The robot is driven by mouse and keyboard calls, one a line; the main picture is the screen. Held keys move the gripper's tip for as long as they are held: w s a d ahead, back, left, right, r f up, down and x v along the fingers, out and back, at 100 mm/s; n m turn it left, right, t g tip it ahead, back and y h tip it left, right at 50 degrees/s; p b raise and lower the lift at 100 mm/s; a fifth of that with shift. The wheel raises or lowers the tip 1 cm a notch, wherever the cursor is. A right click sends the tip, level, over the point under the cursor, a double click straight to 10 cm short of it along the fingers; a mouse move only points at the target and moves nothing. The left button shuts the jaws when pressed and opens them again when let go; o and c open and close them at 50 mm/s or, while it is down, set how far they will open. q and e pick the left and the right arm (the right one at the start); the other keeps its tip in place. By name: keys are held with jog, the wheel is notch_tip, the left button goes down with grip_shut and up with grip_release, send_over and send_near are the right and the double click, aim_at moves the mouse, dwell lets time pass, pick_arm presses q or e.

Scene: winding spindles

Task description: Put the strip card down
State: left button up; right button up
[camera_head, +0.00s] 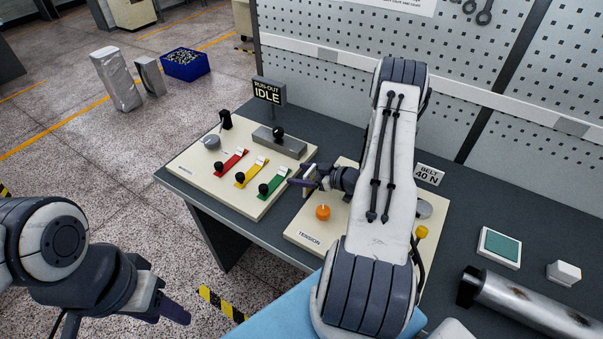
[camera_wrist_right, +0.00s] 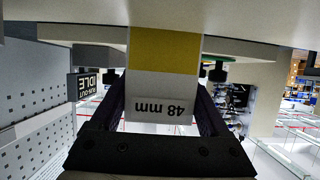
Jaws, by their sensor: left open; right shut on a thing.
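The strip card (camera_wrist_right: 162,85) shows in the right wrist view, white with a yellow band and the upside-down print "48 mm". My right gripper (camera_wrist_right: 162,100) is shut on it, with one dark finger at each side. In the head view my right gripper (camera_head: 298,182) is beside the green lever (camera_head: 272,184), at the right edge of the cream lever panel (camera_head: 212,185). I cannot make out the card in the head view. My left gripper (camera_head: 172,298) is open and empty, low at the left over the floor, away from the bench.
The lever panel also carries a red lever (camera_head: 232,161) and a yellow lever (camera_head: 252,171). A "RUN-OUT IDLE" sign (camera_head: 268,92) stands behind it. The tension panel (camera_head: 300,234) has an orange knob (camera_head: 323,212). A teal pad (camera_head: 500,246), white block (camera_head: 564,272) and metal tube (camera_head: 525,305) lie right.

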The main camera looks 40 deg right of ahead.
jog(key=shift+f, duration=0.1)
jog(key=shift+f, duration=0.15)
jog(key=o, duration=1.2)
jog(key=shift+r, duration=0.25)
